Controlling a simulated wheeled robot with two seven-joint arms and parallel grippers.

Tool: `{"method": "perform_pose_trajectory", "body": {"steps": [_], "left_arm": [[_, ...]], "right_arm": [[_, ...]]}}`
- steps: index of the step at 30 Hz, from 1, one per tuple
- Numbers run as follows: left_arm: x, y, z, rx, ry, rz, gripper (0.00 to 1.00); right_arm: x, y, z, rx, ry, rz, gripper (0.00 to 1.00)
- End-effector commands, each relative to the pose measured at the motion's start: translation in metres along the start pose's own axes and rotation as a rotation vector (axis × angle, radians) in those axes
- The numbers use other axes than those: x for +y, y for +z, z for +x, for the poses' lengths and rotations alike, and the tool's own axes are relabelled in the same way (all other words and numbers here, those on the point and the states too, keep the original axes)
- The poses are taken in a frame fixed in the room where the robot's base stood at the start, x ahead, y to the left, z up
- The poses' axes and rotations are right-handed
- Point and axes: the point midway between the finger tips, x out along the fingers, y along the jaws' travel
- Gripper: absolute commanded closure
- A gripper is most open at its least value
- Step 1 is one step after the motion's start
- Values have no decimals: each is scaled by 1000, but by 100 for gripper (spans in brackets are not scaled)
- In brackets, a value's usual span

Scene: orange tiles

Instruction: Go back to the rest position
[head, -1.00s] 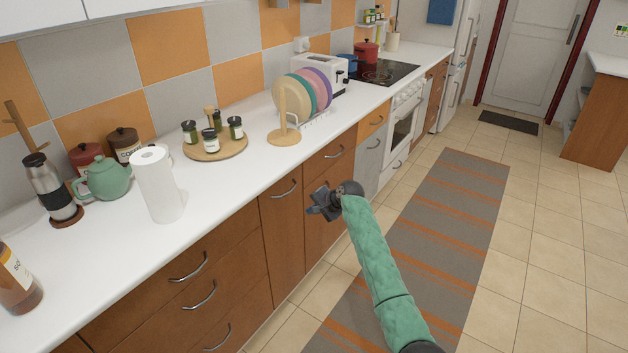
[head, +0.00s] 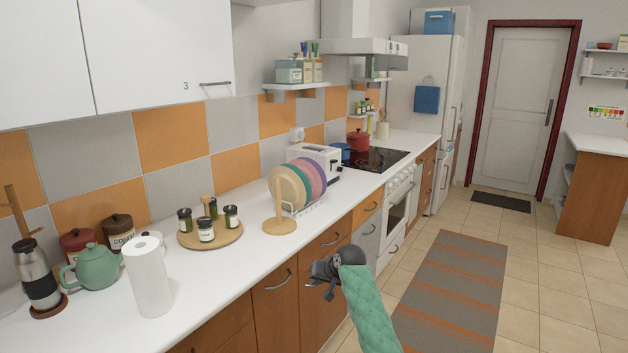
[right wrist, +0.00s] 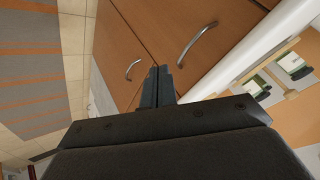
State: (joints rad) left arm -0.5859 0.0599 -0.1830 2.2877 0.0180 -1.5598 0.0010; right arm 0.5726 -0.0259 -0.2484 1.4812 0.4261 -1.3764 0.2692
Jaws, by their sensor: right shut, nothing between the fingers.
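My right gripper (head: 322,277) is in front of the wooden cabinet fronts, below the counter's front edge and apart from them. My green-sleeved right arm comes up from the bottom of the head view. In the right wrist view the two dark fingers (right wrist: 158,88) are together with nothing between them. Cabinet doors with metal handles lie beyond them. My left gripper is not in view.
The white counter (head: 232,262) carries a paper towel roll (head: 148,278), a green teapot (head: 93,268), a jar tray (head: 212,238), a plate rack and a toaster (head: 318,160). A striped rug (head: 455,290) lies on open tiled floor at the right.

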Motion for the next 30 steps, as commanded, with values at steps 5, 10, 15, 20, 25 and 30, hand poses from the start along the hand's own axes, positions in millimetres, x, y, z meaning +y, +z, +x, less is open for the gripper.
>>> {"method": "perform_pose_trajectory", "body": {"steps": [5,10,15,20,25,30], "left_arm": [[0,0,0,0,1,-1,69],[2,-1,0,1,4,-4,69],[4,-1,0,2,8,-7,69],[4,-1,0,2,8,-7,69],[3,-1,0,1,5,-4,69],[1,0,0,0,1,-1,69]], "right_arm": [[-2,1,-44,56,62,-131,100],[10,32,-79,85,135,-229,100],[29,83,-104,85,204,-283,100],[47,140,-122,69,256,-300,100],[64,200,-137,42,296,-290,100],[80,262,-150,6,325,-269,100]]}}
